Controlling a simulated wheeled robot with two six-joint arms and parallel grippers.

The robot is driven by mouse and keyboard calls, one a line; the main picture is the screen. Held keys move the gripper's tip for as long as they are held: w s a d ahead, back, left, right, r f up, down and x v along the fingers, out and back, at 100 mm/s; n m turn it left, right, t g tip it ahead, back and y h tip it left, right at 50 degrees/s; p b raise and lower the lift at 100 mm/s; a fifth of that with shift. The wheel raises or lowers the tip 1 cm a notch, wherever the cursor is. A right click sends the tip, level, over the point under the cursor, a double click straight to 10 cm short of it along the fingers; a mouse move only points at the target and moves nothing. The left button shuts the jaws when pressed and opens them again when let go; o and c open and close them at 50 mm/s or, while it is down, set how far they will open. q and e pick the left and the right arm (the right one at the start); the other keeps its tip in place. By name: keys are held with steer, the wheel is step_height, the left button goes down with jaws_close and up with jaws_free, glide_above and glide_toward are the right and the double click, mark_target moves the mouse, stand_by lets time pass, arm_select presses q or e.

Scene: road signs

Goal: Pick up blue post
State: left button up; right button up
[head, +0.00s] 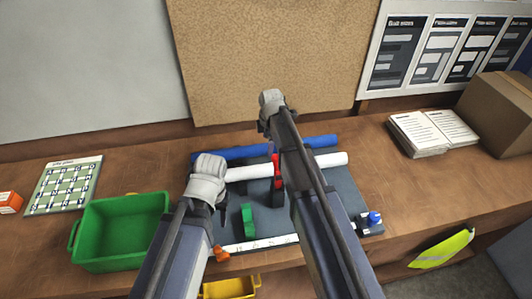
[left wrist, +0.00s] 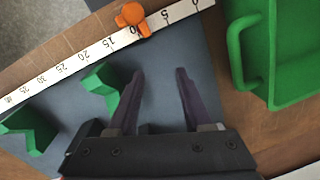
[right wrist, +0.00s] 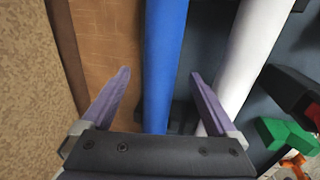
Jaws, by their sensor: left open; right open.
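The blue post (head: 320,142) lies across the back of the dark mat (head: 345,197), partly hidden behind my right arm. My right gripper (head: 264,128) is open over it. In the right wrist view the blue post (right wrist: 166,50) runs between the spread fingers (right wrist: 160,73), apart from both; the height gap is hard to tell. My left gripper (head: 222,203) is open and empty over the left part of the mat. In the left wrist view its fingers (left wrist: 160,72) have only bare mat between them.
A white post (head: 250,173) lies parallel in front of the blue one. A green piece (head: 248,219), a red piece (head: 278,170) and a ruler (head: 260,243) are on the mat. A green bin (head: 120,230) stands left. A corkboard (head: 270,50) rises behind.

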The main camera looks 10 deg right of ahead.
arm_select(q)
step_height(320, 180, down, 3)
steer(key=shift+f+b, duration=0.1)
steer(key=shift+b, duration=1)
arm_select(e)
steer(key=f, duration=0.3)
steer(key=shift+w+f, duration=0.1)
steer(key=shift+w, duration=0.2)
jaws_close()
